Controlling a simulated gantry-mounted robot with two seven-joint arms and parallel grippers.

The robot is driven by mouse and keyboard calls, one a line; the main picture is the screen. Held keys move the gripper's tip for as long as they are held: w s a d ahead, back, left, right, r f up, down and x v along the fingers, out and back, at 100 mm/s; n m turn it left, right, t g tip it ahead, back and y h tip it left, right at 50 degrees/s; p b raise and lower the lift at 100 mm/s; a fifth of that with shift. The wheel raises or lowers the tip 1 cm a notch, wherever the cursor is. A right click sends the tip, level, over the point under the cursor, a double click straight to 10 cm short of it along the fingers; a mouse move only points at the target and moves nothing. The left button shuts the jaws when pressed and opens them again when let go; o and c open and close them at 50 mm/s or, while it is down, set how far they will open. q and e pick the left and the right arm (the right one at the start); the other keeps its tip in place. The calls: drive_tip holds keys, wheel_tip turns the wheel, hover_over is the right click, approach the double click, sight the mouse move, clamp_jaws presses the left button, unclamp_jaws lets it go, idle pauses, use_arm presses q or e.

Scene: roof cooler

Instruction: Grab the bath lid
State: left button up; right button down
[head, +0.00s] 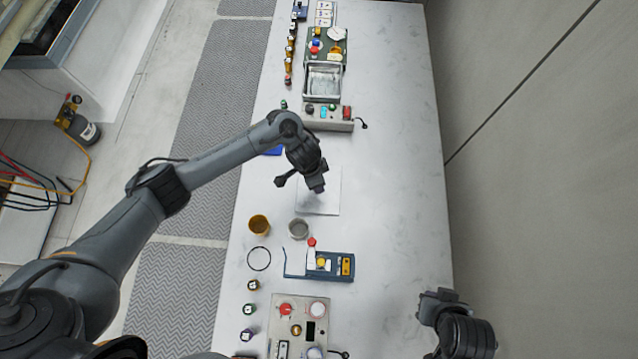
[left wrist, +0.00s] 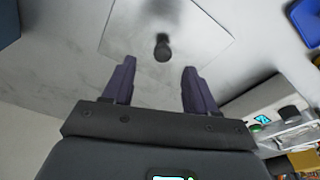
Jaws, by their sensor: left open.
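The bath lid (head: 328,206) is a flat, pale square plate lying on the white bench in the middle of the head view. In the left wrist view the lid (left wrist: 205,38) shows a dark round knob (left wrist: 162,48) standing on it. My left gripper (head: 318,187) is over the lid and partly hides it. In the left wrist view my left gripper (left wrist: 160,72) is open, with the knob ahead between the lines of its fingers and nothing held. My right gripper (head: 437,303) is at the lower right over the bench edge, apart from the lid; its jaws are unclear.
An open metal bath (head: 323,82) with a control box (head: 328,118) stands beyond the lid. An amber cup (head: 259,225), a grey cup (head: 298,228) and a blue rack (head: 330,270) stand nearer. The bench right of the lid is clear.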

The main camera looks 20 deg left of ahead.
sight(328, 202)
use_arm(q)
drive_tip(key=shift+w+d+f+b, duration=0.1)
drive_tip(key=shift+w+f+b, duration=0.15)
drive_tip(key=shift+f, duration=1.05)
drive_tip(key=shift+w+d+f+b, duration=0.15)
drive_tip(key=shift+w+f, duration=0.1)
drive_tip(key=shift+f, duration=1.05)
clamp_jaws()
